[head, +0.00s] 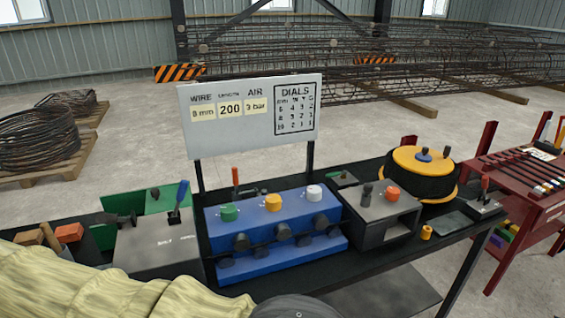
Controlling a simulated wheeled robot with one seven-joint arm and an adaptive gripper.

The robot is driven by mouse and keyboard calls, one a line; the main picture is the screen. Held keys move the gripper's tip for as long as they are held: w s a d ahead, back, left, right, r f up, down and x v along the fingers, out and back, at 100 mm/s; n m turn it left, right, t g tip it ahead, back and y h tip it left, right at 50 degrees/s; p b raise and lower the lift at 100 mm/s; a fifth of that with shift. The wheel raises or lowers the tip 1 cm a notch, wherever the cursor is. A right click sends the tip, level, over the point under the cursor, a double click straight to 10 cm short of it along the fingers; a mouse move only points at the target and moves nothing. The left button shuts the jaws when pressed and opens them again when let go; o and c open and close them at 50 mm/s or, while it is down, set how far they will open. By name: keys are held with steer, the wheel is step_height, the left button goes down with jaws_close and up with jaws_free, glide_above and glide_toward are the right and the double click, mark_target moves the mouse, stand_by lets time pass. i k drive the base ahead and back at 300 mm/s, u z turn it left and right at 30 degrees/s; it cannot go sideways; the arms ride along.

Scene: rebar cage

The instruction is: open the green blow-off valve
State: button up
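No part is plainly marked as the blow-off valve. A green knob (229,212) sits on top of the blue box (275,262), left of a yellow knob and a white knob. A green box (152,201) with a small dark part on top stands further left, partly hidden behind a grey box; I cannot tell whether it bears the valve. My arm in its pale, wrinkled sleeve crosses the bottom left. A dark rounded shape shows at the bottom centre edge, unclear what it is. My gripper's fingers do not show.
A sign board (250,112) reads 8 mm, 200, 3 bar. To the right stand a grey box (380,218) with an orange button, a yellow-topped drum (420,172) and a red rack (520,190). Black knobs line the blue box's front.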

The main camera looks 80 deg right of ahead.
mark_target(337, 173)
steer(key=k, duration=1.1)
steer(key=z, duration=1.2)
